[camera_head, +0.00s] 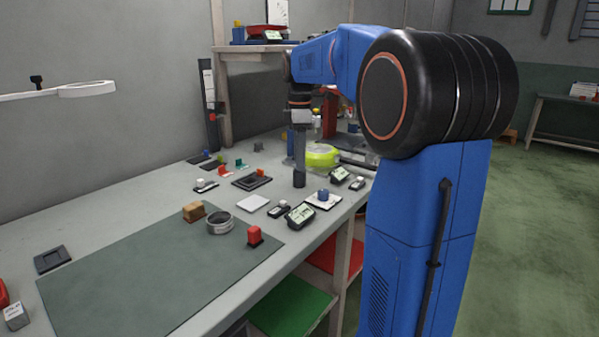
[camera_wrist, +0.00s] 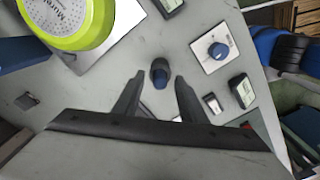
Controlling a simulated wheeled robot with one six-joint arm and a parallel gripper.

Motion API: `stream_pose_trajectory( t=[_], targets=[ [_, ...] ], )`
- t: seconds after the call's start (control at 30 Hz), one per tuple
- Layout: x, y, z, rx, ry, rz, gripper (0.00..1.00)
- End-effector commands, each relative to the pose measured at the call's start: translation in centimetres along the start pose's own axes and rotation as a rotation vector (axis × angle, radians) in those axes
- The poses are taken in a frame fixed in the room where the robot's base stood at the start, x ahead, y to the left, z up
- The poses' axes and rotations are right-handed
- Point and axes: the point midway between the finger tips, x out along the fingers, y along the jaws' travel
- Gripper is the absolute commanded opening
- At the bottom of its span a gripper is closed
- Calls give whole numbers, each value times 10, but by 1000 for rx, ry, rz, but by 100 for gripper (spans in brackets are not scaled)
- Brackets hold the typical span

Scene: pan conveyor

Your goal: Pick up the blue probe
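In the wrist view my gripper (camera_wrist: 159,84) is open, with one finger to each side of the cylinder and a gap on both sides. I cannot tell how far the fingertips are above it. A separate blue knob (camera_wrist: 219,50) sits on a white square plate, also in the head view (camera_head: 323,194).
Small meters with displays (camera_head: 300,214) lie near the front edge. A grey mat (camera_head: 150,270) holds a red block (camera_head: 254,236), a metal ring (camera_head: 219,223) and a wooden block (camera_head: 194,211).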

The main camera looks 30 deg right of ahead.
Motion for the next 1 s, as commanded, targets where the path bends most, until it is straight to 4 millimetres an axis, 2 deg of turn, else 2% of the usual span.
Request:
stream_pose_trajectory(
  t=[0.13,0.37,0.5,0.53,0.83,1.0],
  targets=[
    [10,0,0,0,0,-1,38],
    [11,0,0,0,0,0,38],
    [11,0,0,0,0,-1,5],
    [11,0,0,0,0,-1,0],
    [10,0,0,0,0,0,0],
    [-5,1,0,0,0,2,0]
  ],
)
